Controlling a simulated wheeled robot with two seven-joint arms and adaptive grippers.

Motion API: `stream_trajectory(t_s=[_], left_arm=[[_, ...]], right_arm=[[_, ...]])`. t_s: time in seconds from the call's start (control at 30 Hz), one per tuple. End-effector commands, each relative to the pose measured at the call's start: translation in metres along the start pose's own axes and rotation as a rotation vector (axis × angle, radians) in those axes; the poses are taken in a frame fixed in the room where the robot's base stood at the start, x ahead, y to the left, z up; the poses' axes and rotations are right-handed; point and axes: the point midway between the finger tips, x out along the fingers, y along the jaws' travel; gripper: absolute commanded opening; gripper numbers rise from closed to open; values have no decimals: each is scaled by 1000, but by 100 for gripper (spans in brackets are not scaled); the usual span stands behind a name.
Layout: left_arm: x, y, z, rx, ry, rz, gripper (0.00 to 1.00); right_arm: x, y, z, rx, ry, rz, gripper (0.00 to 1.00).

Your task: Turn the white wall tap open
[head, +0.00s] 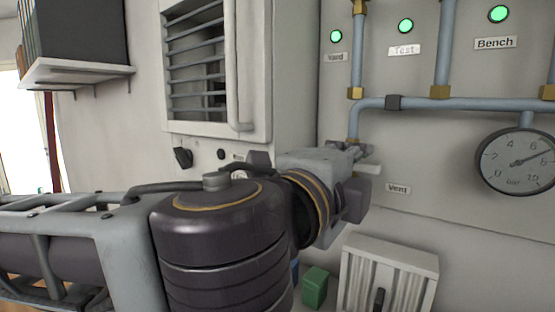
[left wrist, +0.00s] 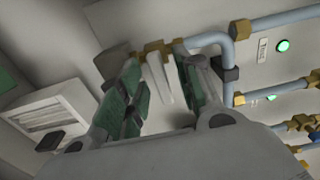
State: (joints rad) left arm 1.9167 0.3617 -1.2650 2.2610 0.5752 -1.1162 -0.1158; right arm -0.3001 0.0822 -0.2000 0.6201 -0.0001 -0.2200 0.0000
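The white tap handle (left wrist: 158,80) shows in the left wrist view below a brass fitting (left wrist: 155,48) on the blue-grey wall pipe. In the head view a white end of the handle (head: 370,168) shows just past my gripper, above the "Vent" label (head: 397,188). My left gripper (head: 362,152) reaches to the wall there and hides most of the tap. In the left wrist view the green-padded fingers (left wrist: 162,78) stand apart, one on each side of the handle, with gaps visible. My right gripper is in neither view.
Blue-grey pipes (head: 460,104) with brass joints run above the tap. A pressure gauge (head: 518,161) is at the right. A louvred cabinet (head: 215,70) is behind my arm. A white ribbed box (head: 388,275) and a green block (head: 314,287) are below. Green lamps (head: 405,26) glow above.

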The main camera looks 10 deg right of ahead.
Motion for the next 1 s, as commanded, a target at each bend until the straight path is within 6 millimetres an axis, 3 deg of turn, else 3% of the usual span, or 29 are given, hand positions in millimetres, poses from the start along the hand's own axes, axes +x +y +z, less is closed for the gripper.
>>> stream_trajectory(t_s=[0.4, 0.7, 1.0], left_arm=[[6, 1, 0, 1, -1, 0, 34], [6, 1, 0, 1, -1, 0, 0], [6, 1, 0, -7, -1, 1, 0]], right_arm=[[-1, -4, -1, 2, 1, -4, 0], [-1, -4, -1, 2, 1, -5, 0], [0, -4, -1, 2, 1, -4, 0]])
